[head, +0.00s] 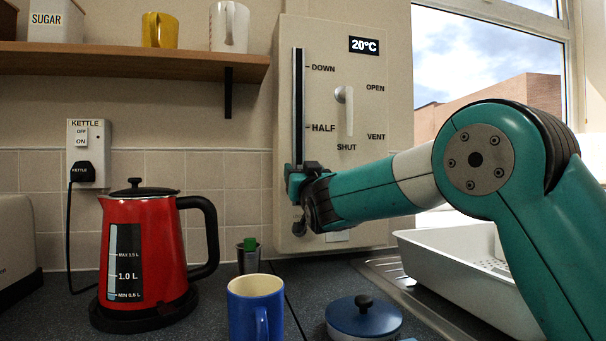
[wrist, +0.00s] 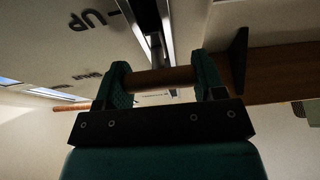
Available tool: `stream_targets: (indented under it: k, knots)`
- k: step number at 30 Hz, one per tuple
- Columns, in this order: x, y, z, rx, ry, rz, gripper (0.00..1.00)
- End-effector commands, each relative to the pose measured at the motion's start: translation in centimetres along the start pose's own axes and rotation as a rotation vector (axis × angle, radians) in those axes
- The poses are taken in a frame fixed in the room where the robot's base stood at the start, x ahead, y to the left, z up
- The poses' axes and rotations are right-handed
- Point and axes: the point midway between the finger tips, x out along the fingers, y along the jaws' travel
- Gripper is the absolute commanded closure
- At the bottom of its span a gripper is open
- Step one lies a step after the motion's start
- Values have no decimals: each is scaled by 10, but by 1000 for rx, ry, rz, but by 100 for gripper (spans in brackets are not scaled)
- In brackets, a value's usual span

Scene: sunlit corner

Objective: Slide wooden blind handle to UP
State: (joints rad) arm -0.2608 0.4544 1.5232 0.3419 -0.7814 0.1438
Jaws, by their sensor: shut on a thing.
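The wooden blind handle (wrist: 155,80) is a short brown bar between the two green fingers of my gripper (wrist: 162,72) in the wrist view. My gripper is shut on it. In the head view my gripper (head: 298,184) is at the low part of the vertical slider track (head: 299,105) on the cream panel (head: 375,205), below the HALF label, and hides the handle. DOWN is at the top of the track. The UP label (wrist: 95,19) shows upside down beside the track in the wrist view; in the head view it is hidden.
A knob (head: 347,110) with OPEN, VENT and SHUT labels is right of the track. A red kettle (head: 195,235), a blue mug (head: 255,300) and a blue-lidded pot (head: 363,318) stand below. A wooden shelf (head: 130,62) is upper left; a white basin (head: 450,255) is right.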

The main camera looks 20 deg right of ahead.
Motion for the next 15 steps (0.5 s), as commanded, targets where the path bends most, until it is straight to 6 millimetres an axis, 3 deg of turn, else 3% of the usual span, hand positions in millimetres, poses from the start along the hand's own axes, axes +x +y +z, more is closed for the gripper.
stream_targets:
  k: [1, 4, 15]
  knots:
    - [-8, 0, 19, 0, -2, 0, 79]
    - [-12, 0, 30, 0, -2, 0, 79]
    - [-15, 0, 37, 0, -4, -1, 79]
